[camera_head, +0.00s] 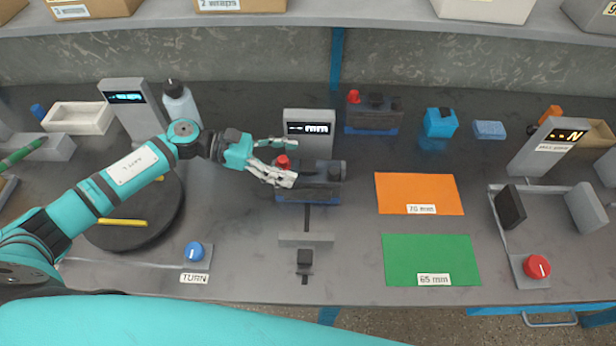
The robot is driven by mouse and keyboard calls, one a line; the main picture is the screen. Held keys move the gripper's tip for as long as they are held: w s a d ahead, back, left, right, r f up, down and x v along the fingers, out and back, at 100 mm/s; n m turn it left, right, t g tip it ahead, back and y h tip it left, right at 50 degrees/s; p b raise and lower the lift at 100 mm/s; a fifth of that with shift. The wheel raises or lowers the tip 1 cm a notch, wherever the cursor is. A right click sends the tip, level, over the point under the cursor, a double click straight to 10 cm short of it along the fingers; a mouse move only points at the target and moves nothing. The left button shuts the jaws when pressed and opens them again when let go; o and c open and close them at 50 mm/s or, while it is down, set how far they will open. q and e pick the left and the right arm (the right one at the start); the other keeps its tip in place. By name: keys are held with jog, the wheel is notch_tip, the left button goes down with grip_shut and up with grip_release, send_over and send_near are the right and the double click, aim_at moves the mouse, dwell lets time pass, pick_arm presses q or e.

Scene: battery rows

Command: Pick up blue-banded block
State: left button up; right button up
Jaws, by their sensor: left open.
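A dark block with a blue band along its base (322,188) and a red cap at its left end lies at the measuring station, in front of the "-- mm" display (308,129). My left gripper (290,162) is open at its left end, with the fingers beside the red cap. The fingers hide part of the block, and I cannot tell whether they touch it. A second dark block with a blue lower band and a red cap (373,115) stands farther back, to the right of the display. My right gripper is not in view.
An orange "70 mm" mat (418,190) and a green "65 mm" mat (430,252) lie empty on the right. A dark turntable (135,215) lies under my left arm. A white bottle (180,105) stands behind that arm. A grey gauge stop (306,239) is in front.

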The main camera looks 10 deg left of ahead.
aim_at(305, 165)
pick_arm(q)
jog(key=p+x, duration=0.2)
jog(key=x, duration=0.2)
jog(key=shift+d+p, duration=0.3)
jog(key=shift+d, duration=0.05)
jog(key=shift+d+f, duration=0.15)
jog(key=shift+d, duration=0.05)
jog(key=shift+c, duration=0.4)
